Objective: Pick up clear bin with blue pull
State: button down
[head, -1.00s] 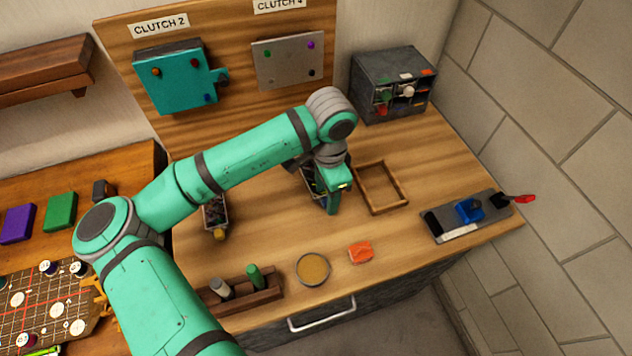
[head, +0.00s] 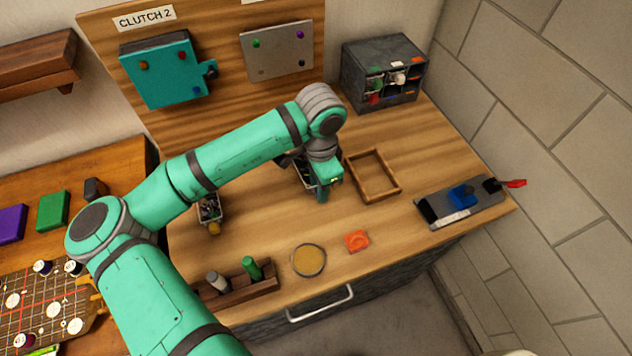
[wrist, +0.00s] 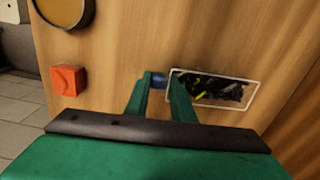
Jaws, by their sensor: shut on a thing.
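The clear bin (wrist: 243,99) is a small see-through box with dark, yellow and grey small parts inside. Its blue pull (wrist: 158,80) faces left in the wrist view and sits between the fingers of my gripper (wrist: 160,88). My gripper is shut on the pull. In the head view my gripper (head: 323,193) points down at the bin (head: 303,177), which is partly hidden behind the arm and gripper. The bin is on or just above the wooden bench top; I cannot tell which.
A second bin with a yellow pull (head: 214,228) stands to the left. An empty wooden frame (head: 395,190) lies close to the right. A round dish (head: 308,260), an orange block (head: 357,241) and a wooden rack (head: 240,286) lie nearer the front edge.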

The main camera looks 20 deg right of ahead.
notch_tip(320, 180, up, 3)
jog(key=shift+s+d+r, duration=0.1)
jog(key=shift+d, duration=0.05)
jog(key=s+r, duration=0.9)
jog(key=s, duration=0.5)
jog(key=shift+r, duration=0.25)
